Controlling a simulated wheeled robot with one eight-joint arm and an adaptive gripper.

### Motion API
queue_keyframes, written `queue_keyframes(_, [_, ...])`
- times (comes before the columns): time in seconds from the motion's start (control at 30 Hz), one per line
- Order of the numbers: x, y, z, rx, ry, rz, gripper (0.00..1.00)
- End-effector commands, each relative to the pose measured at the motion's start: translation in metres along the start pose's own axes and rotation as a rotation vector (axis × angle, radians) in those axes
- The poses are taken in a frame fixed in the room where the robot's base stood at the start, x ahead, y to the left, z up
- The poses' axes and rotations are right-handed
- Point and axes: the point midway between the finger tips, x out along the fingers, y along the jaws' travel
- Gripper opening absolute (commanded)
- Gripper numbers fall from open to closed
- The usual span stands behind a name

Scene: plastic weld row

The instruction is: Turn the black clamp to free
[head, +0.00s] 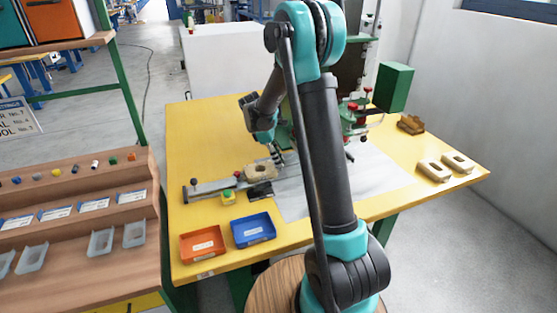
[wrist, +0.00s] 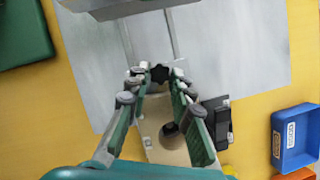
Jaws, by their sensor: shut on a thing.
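The black clamp (wrist: 159,72) shows in the wrist view as a dark star-shaped knob at the far end of a pale part. My gripper (wrist: 157,80) has its green-and-grey fingers on both sides of the knob and is shut on it. In the head view my gripper (head: 277,156) points down at the right end of a grey fixture (head: 212,187); the clamp cannot be made out there. A beige part (head: 260,172) with a round hole lies on the fixture, and the same part (wrist: 163,152) runs between my fingers in the wrist view.
A black box (wrist: 217,122) stands right beside the part. A yellow-green button box (head: 228,197), an orange bin (head: 202,244) and a blue bin (head: 253,230) are at the table's front. Beige parts (head: 434,171) lie at right. A green-framed machine (head: 355,118) stands behind my arm.

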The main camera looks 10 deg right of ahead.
Motion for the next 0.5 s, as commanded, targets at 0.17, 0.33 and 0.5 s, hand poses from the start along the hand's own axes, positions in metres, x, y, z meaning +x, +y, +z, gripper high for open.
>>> queue_keyframes(0.17, [0.0001,0.0025,0.0004,0.118,0.0,-0.049,0.0])
queue_keyframes(0.33, [0.0,0.0028,0.0005,0.202,0.0,-0.084,0.0])
queue_keyframes(0.5, [0.0,0.0034,0.0004,0.254,0.0,-0.104,0.0])
